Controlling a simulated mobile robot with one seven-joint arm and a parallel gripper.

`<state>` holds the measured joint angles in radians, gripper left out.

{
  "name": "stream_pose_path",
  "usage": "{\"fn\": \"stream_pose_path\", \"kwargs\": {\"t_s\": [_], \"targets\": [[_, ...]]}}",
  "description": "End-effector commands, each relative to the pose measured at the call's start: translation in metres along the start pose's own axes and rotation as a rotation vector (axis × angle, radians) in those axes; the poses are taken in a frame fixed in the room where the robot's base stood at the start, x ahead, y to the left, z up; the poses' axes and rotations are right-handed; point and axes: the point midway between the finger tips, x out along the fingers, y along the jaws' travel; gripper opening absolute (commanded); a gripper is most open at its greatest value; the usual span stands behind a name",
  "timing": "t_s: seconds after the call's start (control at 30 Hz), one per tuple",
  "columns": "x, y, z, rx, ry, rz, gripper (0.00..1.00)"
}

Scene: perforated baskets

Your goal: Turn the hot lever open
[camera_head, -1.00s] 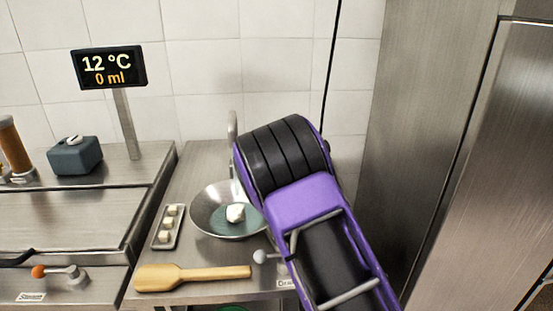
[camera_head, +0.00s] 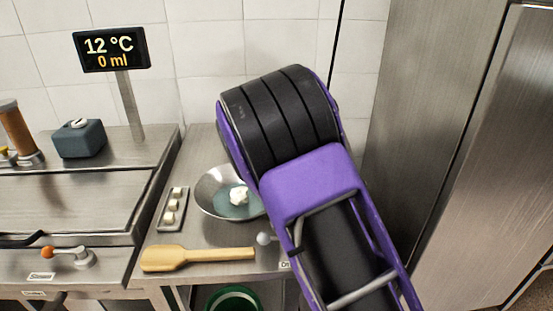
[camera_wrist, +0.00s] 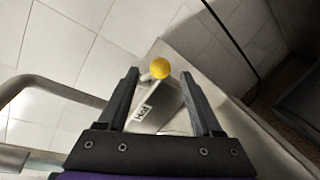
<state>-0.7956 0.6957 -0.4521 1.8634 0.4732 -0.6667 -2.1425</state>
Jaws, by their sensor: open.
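The hot lever shows in the wrist view as a yellow ball knob (camera_wrist: 160,69) on a short pale stem. It sits at the end of a metal panel with a small "Hot" label (camera_wrist: 142,113). My gripper (camera_wrist: 160,76) is open. Its two dark fingers appear on either side of the knob, with nothing held; whether they touch it or how deep the knob lies cannot be told. In the head view my arm hides the gripper and the yellow knob. A second lever with a pale grey ball (camera_head: 264,239) shows beside my arm.
A curved metal pipe (camera_wrist: 55,88) runs at left in the wrist view. In the head view, a metal bowl (camera_head: 207,199), a wooden paddle (camera_head: 170,259) and a small tray (camera_head: 165,222) stand left of my arm. A steel cabinet (camera_head: 430,150) stands right.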

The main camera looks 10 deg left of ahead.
Motion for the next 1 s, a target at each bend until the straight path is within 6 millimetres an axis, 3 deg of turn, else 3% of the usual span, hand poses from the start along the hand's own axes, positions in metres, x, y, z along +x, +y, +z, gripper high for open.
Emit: {"fn": "stream_pose_path", "kwargs": {"t_s": [0.2, 0.4, 0.6, 0.87, 1.0], "targets": [[-0.053, 0.002, 0.0, 0.002, 0.002, 0.0, 0.67], [-0.086, 0.001, 0.0, 0.001, 0.002, -0.001, 0.67], [-0.099, 0.0, 0.0, 0.0, 0.001, -0.001, 0.67], [-0.099, -0.001, 0.0, 0.0, 0.0, -0.001, 0.67], [-0.096, 0.001, -0.002, 0.027, 0.009, -0.004, 0.41]]}}
